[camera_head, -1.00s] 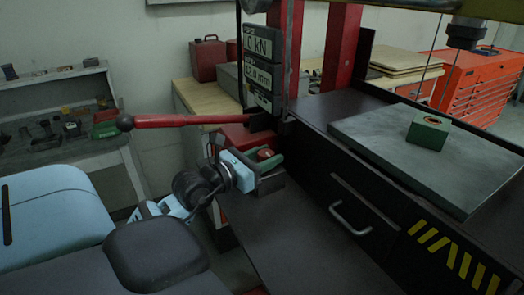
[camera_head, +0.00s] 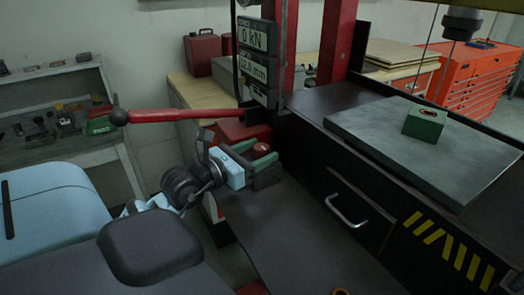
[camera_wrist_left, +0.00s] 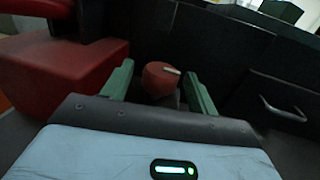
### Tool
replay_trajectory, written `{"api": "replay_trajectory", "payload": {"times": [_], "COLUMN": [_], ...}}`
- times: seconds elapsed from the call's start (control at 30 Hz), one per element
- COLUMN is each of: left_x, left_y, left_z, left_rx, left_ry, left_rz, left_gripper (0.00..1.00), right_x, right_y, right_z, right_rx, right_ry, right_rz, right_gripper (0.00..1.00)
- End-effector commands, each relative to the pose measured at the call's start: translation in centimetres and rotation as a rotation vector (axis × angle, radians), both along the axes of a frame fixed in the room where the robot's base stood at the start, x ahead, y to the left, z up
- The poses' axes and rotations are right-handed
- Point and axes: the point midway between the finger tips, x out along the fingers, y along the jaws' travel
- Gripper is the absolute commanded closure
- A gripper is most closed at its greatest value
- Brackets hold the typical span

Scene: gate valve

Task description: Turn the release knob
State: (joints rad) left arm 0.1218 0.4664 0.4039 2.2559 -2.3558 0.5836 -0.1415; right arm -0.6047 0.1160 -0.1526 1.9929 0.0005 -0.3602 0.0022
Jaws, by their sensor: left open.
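The red release knob (camera_head: 260,149) sits low beside the press frame, at the end of my left gripper. My left gripper (camera_head: 262,156) is open, with its green fingers on either side of the knob. In the left wrist view the round red knob (camera_wrist_left: 160,78), with a pale mark on its top, shows between the two open green fingers (camera_wrist_left: 158,88). Gaps show between the knob and both fingers there. Whether the fingertips reach past the knob I cannot tell. My right gripper is not in view.
A red lever (camera_head: 185,116) with a dark ball end reaches left above my left wrist. A red block (camera_wrist_left: 65,72) stands left of the fingers. A drawer handle (camera_head: 348,212) is to the right. A green block (camera_head: 425,122) lies on the grey plate (camera_head: 440,165).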

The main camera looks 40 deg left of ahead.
Motion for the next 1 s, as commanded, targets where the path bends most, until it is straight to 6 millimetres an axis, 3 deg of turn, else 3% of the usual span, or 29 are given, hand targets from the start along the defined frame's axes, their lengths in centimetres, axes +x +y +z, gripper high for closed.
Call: {"api": "replay_trajectory", "payload": {"times": [0.2, 0.4, 1.0], "left_x": [-3.5, -5.7, -6.3], "left_y": [0.4, 0.6, 0.7], "left_z": [-0.5, -0.3, -0.1], "left_rx": [0.003, 0.002, 0.001], "left_ry": [0.007, 0.006, 0.003], "left_rz": [0.001, 0.001, 0.001], "left_gripper": [0.41, 0.41, 0.41], "right_x": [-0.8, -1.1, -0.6], "right_y": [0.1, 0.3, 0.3], "right_z": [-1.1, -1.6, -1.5], "right_rx": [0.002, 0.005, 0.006], "right_ry": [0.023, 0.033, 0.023], "right_rz": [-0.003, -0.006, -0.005], "right_gripper": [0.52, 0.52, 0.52]}}
